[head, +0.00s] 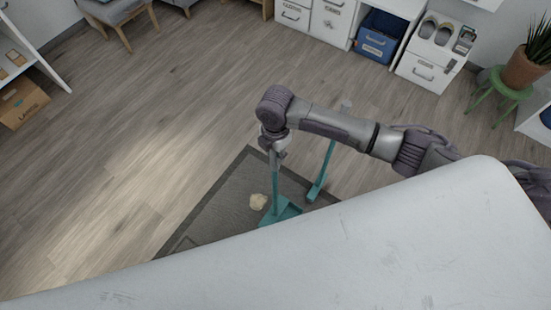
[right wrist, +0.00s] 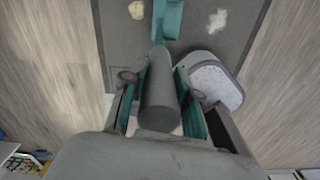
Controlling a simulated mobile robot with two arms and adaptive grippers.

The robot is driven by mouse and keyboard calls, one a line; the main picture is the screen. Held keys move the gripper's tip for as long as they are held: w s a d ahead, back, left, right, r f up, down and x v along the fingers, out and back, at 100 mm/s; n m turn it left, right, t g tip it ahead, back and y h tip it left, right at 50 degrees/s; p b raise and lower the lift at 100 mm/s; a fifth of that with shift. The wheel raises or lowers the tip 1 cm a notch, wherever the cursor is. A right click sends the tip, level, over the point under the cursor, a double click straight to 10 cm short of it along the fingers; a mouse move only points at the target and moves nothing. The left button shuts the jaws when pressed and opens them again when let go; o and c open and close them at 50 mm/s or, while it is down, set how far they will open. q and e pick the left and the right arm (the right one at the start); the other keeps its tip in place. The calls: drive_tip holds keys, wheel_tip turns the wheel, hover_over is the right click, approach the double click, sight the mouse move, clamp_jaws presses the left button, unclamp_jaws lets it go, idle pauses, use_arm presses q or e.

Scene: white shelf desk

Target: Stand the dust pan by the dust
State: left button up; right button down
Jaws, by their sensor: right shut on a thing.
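The teal dust pan (head: 285,212) is at the mat, its long handle upright, just right of a pale dust clump (head: 258,201). I cannot tell whether its base touches the mat. My right gripper (head: 276,158) is shut on the upper handle. In the right wrist view, the grey handle end (right wrist: 160,95) lies between the fingers (right wrist: 156,75). Part of the teal pan (right wrist: 168,20) shows beyond it, with pale clumps to its left (right wrist: 137,9) and right (right wrist: 217,21). My left gripper is not in view.
A teal long-handled tool (head: 322,175) stands right of the pan. The dark grey mat (head: 215,212) lies on the wood floor, its near part hidden by a white surface (head: 400,250). White drawers (head: 430,70) and a potted plant (head: 527,65) stand at the back right. Floor at left is clear.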

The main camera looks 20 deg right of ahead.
drive_tip(key=shift+f, duration=2)
drive_tip(key=c, duration=0.9)
unclamp_jaws()
drive_tip(key=shift+f, duration=0.15)
drive_tip(key=shift+o, duration=0.2)
wheel_tip(320, 180, up, 12)
drive_tip(key=shift+r+p, duration=0.15)
drive_tip(key=shift+p, duration=0.25)
